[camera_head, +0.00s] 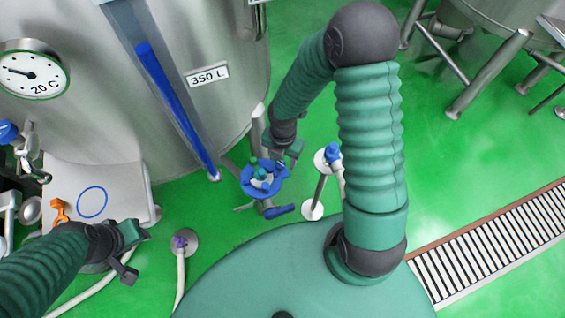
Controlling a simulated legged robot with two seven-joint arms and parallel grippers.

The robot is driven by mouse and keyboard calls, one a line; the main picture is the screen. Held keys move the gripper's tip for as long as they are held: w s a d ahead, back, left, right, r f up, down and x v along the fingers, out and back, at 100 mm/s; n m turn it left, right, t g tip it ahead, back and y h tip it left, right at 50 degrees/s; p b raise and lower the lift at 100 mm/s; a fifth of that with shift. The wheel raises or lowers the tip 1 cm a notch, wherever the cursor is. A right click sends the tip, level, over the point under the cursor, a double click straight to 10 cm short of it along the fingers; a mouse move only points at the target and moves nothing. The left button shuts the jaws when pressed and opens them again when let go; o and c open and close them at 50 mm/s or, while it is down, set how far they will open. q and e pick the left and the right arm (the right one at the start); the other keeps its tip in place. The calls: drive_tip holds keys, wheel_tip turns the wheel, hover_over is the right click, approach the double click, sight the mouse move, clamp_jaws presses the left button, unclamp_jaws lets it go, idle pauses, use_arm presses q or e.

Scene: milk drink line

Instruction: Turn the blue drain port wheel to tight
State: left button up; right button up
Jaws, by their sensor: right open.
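The blue drain port wheel (247,183) is below the big steel tank, near the middle of the picture. A blue handle sticks out just below it. My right gripper (272,163) reaches down to the wheel from above. It is open, with its fingers at the wheel's upper right side and centre. Part of the wheel is hidden by the fingers, and I cannot tell whether they touch it. My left gripper (132,254) is open and empty at the lower left, well apart from the wheel.
The steel tank (225,110) with a dial gauge (32,75) fills the upper left. A white hose with a purple fitting (180,243) stands left of my body. A blue-topped post (332,153) is close right of the wheel. A floor grate (490,250) lies right; green floor is clear there.

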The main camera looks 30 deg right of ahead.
drive_tip(key=shift+a+f, duration=0.1)
drive_tip(key=shift+f, duration=0.45)
drive_tip(key=shift+a, duration=0.6)
drive_tip(key=shift+d, duration=0.4)
drive_tip(key=c, duration=0.8)
drive_tip(key=shift+c, duration=1.1)
drive_tip(key=shift+a, duration=0.15)
clamp_jaws()
